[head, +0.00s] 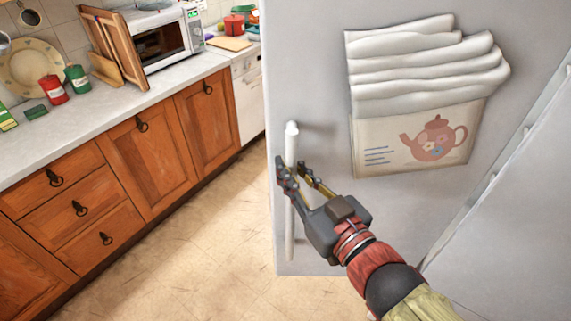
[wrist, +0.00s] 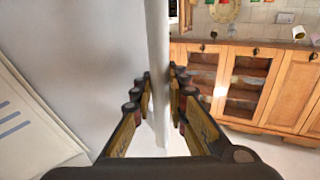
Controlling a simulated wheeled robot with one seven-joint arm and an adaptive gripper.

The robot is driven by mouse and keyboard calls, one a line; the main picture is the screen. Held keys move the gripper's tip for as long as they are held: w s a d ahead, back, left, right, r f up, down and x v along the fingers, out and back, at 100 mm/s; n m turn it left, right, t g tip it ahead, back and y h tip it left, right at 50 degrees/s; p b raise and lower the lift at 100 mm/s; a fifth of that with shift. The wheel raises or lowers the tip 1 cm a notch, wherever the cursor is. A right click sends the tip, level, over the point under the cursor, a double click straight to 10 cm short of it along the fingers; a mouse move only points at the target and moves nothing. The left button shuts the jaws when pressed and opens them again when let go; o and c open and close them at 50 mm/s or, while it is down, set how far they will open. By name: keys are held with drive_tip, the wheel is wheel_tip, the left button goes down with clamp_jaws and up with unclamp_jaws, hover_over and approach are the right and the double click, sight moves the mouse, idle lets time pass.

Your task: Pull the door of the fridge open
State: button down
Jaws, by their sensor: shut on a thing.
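The fridge door (head: 320,75) is a large pale grey panel filling the right half of the head view. Its white vertical bar handle (head: 291,145) stands near the door's left edge. My gripper (head: 293,174) is shut on the handle, one finger on each side of the bar, around its middle height. In the wrist view the handle (wrist: 158,45) runs upright between the fingertips of my gripper (wrist: 161,85), with the door surface (wrist: 95,50) to its left. I cannot tell for certain whether the door stands ajar.
A cloth holder with a teapot picture (head: 400,140) hangs on the door. Wooden cabinets (head: 140,165) with a counter (head: 110,105) stand at the left, bearing a microwave (head: 160,40). The tiled floor (head: 195,240) between cabinets and door is clear.

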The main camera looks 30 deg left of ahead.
drive_tip(key=shift+s+d+r, duration=0.1)
drive_tip(key=shift+s+d, duration=0.25)
drive_tip(key=shift+s, duration=0.05)
drive_tip(key=c, duration=1.8)
unclamp_jaws()
drive_tip(key=shift+c, duration=0.2)
drive_tip(key=shift+o, duration=0.5)
drive_tip(key=shift+d, duration=0.15)
drive_tip(key=v, duration=1.1)
drive_tip(key=shift+s+d, duration=0.2)
drive_tip(key=shift+d, duration=0.15)
